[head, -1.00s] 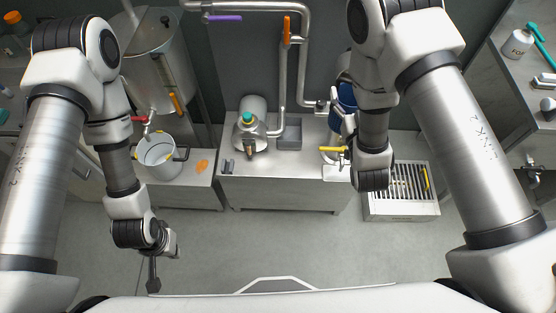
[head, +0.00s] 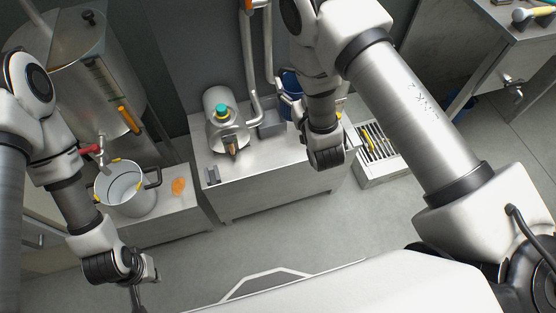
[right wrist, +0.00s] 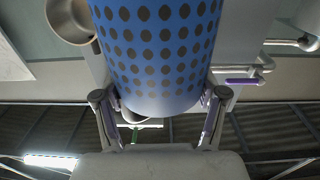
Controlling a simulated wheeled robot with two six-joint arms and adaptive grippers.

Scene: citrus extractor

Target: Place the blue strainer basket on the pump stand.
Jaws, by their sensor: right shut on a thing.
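The blue strainer basket (head: 290,82), dotted with dark holes, is at the back right of the steel pump stand (head: 245,187) in the head view. My right gripper (head: 287,103) is shut on it, and my forearm hides part of it. In the right wrist view the basket (right wrist: 160,55) fills the space between the two fingers. Whether its base touches the stand cannot be told. The pump (head: 225,128), with a teal cap, sits on the stand left of the basket. My left gripper (head: 146,278) is low at the left, away from the stand; its jaws are unclear.
A white pot (head: 125,188) and an orange patch (head: 178,187) are on the left bench under a steel tank (head: 75,75). Pipes rise behind the pump. A small grey bin (head: 271,126) sits right of the pump.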

